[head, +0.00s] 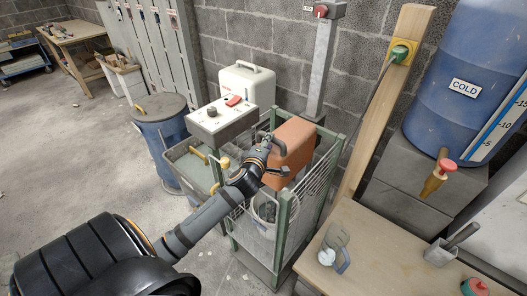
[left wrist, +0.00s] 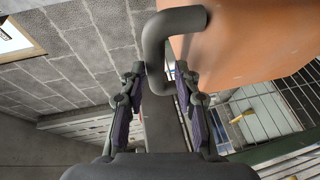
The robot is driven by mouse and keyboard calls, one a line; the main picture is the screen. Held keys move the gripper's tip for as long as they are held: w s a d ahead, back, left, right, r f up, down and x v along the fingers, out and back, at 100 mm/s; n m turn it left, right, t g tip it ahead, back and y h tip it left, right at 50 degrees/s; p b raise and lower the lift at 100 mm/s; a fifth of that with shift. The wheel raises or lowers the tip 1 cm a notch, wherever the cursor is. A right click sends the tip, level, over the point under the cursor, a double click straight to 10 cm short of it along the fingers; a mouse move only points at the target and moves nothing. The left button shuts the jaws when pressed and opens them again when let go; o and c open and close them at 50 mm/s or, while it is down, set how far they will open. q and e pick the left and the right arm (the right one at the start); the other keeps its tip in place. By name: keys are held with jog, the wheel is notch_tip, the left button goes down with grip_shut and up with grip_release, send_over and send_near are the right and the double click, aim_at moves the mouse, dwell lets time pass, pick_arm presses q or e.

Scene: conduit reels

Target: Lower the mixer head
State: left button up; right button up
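The mixer head looks to be the orange-brown box (head: 292,148), tilted above a pale bucket (head: 264,208) in a green-framed mesh cage (head: 284,222). It fills the upper right of the left wrist view (left wrist: 250,40). A grey bent handle (left wrist: 158,50) stands out from its side. My left gripper (head: 272,156) is at the box's left side. In the left wrist view its two fingers (left wrist: 158,82) stand apart, with the handle between or just beyond their tips; I see no clear contact. My right gripper is not in view.
A grey control box (head: 222,122) with a knob and red switch stands left of the mixer. A blue lidded bin (head: 162,130) is further left. A wooden bench (head: 390,262) with a grey jug (head: 334,244) is at the right. Open floor lies left.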

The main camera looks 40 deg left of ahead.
pick_arm(q)
jog(key=v, duration=0.9)
